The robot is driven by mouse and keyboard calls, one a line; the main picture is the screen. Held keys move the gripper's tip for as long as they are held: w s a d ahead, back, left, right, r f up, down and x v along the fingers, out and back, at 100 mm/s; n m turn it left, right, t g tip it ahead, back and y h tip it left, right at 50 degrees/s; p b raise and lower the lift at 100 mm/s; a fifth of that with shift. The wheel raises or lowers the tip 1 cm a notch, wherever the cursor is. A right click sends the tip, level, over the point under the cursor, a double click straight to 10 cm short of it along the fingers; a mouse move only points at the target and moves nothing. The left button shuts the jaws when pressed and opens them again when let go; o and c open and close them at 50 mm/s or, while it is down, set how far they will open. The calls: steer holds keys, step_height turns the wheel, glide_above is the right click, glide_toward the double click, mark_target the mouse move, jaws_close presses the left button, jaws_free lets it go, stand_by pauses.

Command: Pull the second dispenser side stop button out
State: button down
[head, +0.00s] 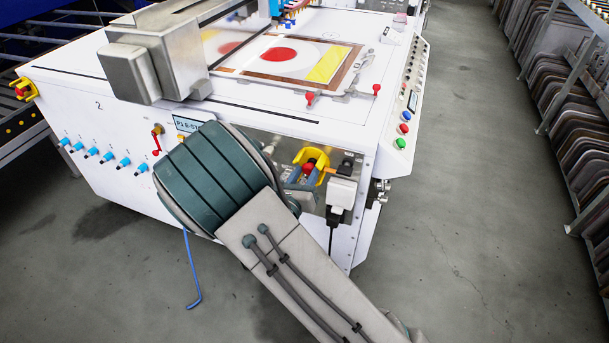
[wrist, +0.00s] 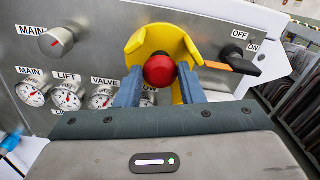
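A red stop button (head: 308,167) sits in a yellow shroud (head: 321,158) on the metal panel of the white machine. In the wrist view the red button (wrist: 160,69) is in the middle, with the yellow shroud (wrist: 160,38) around its top and sides. My gripper (wrist: 160,78) faces the panel, with one blue finger on each side of the button. The fingertips lie very close to the button's edges; I cannot tell if they press on it. My gripper also shows in the head view (head: 307,175), partly behind my arm. Another red stop button (head: 22,91) is at the machine's left corner.
A black switch with an orange handle (wrist: 228,67), marked OFF and ON, is right of the shroud. A knob (wrist: 56,41) and several gauges (wrist: 66,97) are to the left. Racks (head: 560,90) stand at right, with clear floor (head: 470,200) between them and the machine.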

steer(key=shift+s+a+p, duration=0.2)
steer(key=shift+s+p, duration=0.25)
steer(key=shift+s, duration=0.1)
steer(key=shift+f, duration=0.15)
steer(key=c, duration=1.2)
jaws_free()
steer(key=shift+s, duration=0.1)
steer(key=shift+c, duration=0.2)
steer(key=shift+s+a, duration=0.1)
steer(key=shift+s, duration=0.1)
steer(key=v, duration=1.3)
steer(key=shift+s+a, duration=0.15)
steer(key=shift+s, duration=0.15)
